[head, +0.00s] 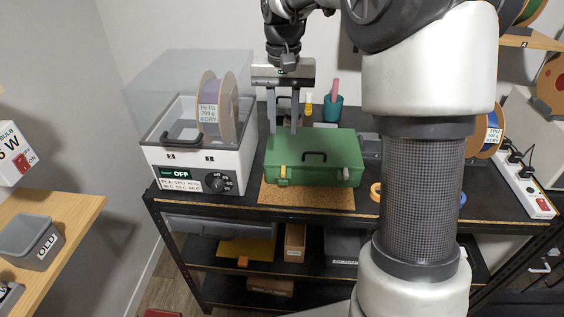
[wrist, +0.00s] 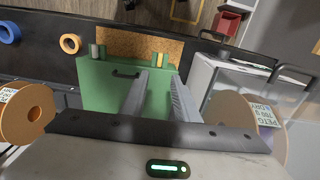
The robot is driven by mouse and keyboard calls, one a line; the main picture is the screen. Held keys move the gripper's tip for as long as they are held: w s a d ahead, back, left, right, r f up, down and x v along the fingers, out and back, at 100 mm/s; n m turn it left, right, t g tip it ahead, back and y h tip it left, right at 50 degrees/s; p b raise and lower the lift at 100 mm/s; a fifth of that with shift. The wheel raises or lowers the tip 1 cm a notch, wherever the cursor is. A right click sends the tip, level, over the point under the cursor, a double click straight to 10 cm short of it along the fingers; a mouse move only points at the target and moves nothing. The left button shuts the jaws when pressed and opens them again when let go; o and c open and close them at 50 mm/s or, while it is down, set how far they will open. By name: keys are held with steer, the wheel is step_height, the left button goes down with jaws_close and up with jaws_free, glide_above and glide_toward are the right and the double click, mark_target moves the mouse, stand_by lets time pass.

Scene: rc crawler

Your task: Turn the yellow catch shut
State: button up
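The green case (head: 330,149) stands on a cork mat (head: 305,195) on the workbench, its lid down. The yellow catch (head: 283,172) is on the left of its front face; it also shows in the wrist view (wrist: 160,59). A pale grey catch (head: 340,174) is on the right of that face. The yellow catch's exact turn is too small to tell. My gripper (head: 283,131) is above the back left of the case, pointing down. Its two fingers are apart with nothing between them, also in the wrist view (wrist: 160,79). It is apart from the catch.
A white filament dryer (head: 195,165) with its clear lid raised and a spool (head: 218,108) stands close left of the case. A teal cup (head: 332,108) stands behind. Orange tape (head: 376,191) lies to the right. The cork in front is clear.

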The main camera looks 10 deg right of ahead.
mark_target(283, 169)
step_height(283, 169, down, 13)
steer(key=shift+f+b, duration=0.2)
steer(key=shift+b, duration=0.1)
jaws_close()
